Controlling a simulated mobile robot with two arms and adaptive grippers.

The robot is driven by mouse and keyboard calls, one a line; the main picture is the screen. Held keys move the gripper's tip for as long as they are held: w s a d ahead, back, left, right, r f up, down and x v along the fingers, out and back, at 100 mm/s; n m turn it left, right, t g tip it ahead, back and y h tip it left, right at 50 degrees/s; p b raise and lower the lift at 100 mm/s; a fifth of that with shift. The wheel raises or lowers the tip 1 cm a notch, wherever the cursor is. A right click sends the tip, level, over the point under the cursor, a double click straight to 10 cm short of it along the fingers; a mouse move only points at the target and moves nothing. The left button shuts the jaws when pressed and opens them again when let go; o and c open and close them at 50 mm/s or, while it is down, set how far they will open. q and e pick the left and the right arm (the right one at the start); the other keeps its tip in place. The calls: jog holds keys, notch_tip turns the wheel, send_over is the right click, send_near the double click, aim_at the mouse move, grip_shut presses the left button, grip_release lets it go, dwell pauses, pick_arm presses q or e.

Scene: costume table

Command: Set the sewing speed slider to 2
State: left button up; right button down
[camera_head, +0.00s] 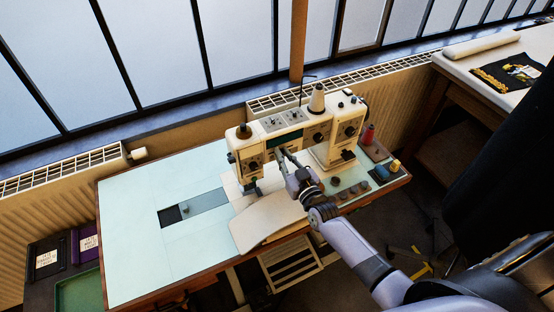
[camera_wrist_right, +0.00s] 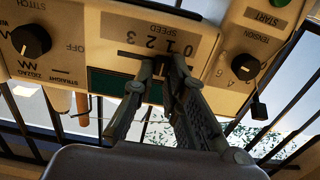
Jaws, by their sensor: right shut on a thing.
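The sewing machine (camera_head: 285,124), cream coloured, stands on a pale table. Its speed panel fills the upper middle of the right wrist view, upside down, with a dark slot (camera_wrist_right: 124,54) below the digits 0 to 3 and the SPEED label (camera_wrist_right: 160,31). My right gripper (camera_head: 283,156) reaches the machine's front from the lower right. In the right wrist view its fingertips (camera_wrist_right: 160,66) are at the slot, shut on the speed slider's knob. The fingers hide most of the knob, so I cannot tell its exact setting. My left gripper is in neither view.
Beside the slider panel are a stitch knob (camera_wrist_right: 31,40) and a tension knob (camera_wrist_right: 245,67). A red thread spool (camera_head: 368,135) and several small items lie at the table's right end. The table's left part (camera_head: 135,225) is mostly clear. A radiator (camera_head: 60,175) and windows stand behind.

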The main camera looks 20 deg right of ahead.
jog(key=shift+d, duration=0.85)
jog(key=c, duration=1.6)
grip_release()
jog(key=s, duration=1.2)
jog(key=shift+d, duration=0.45)
jog(key=shift+w, duration=0.1)
